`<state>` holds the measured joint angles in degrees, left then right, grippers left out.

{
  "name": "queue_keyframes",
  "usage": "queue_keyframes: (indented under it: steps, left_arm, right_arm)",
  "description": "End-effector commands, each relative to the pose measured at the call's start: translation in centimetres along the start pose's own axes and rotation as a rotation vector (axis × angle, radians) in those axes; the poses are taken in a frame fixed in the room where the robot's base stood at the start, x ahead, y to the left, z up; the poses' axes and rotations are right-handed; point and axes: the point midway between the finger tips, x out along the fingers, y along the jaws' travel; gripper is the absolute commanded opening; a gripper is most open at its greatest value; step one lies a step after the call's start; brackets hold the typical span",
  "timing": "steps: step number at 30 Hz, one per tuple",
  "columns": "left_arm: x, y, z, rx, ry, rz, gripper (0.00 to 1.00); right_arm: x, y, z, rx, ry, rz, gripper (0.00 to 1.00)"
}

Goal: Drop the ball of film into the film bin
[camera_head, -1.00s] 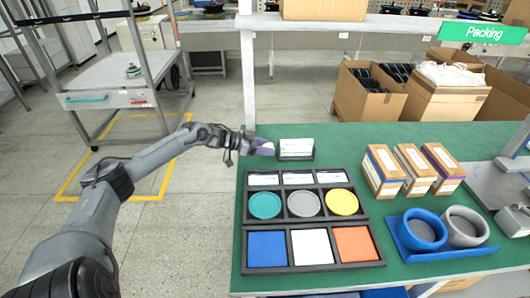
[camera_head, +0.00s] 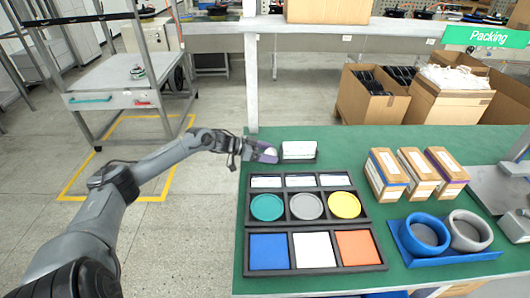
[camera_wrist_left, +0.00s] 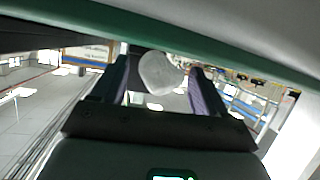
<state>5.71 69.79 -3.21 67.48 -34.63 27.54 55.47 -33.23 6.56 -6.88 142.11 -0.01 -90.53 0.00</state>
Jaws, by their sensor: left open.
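The ball of film (camera_wrist_left: 160,72) is a whitish, translucent lump between the two fingers of my left gripper (camera_wrist_left: 163,85) in the left wrist view. The fingers are open on either side of it; I cannot tell whether they touch it. In the head view my left gripper (camera_head: 266,153) is low at the far left corner of the green table, its purple fingers beside a small white-topped holder (camera_head: 299,150). A pale spot at its fingertips (camera_head: 270,152) looks like the ball. No bin is clearly marked as the film bin; a cardboard box heaped with whitish material (camera_head: 452,78) stands behind the table. My right gripper is not in view.
A black tray with coloured discs and squares (camera_head: 314,227) fills the table's left half. Several small cartons (camera_head: 388,175) and a blue tray with two rings (camera_head: 440,258) are to the right. An open box of dark parts (camera_head: 372,95) stands behind.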

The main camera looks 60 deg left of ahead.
Motion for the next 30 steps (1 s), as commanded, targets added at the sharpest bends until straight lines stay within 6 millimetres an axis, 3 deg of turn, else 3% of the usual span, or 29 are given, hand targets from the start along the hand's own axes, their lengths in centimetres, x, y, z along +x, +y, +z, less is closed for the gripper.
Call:
queue_keyframes:
  steps: [8, 22, 30]
  left_arm:
    - [0.2, 0.0, 0.6, 0.002, -0.002, 0.000, 0.74]
    - [-5.4, 0.2, -0.4, -0.003, -0.004, 0.000, 0.74]
    - [-8.6, 0.2, -0.2, -0.002, -0.002, -0.001, 0.74]
  right_arm:
    - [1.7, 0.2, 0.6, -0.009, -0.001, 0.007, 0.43]
    - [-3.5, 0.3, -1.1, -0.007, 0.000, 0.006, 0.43]
    - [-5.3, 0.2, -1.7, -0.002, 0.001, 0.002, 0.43]
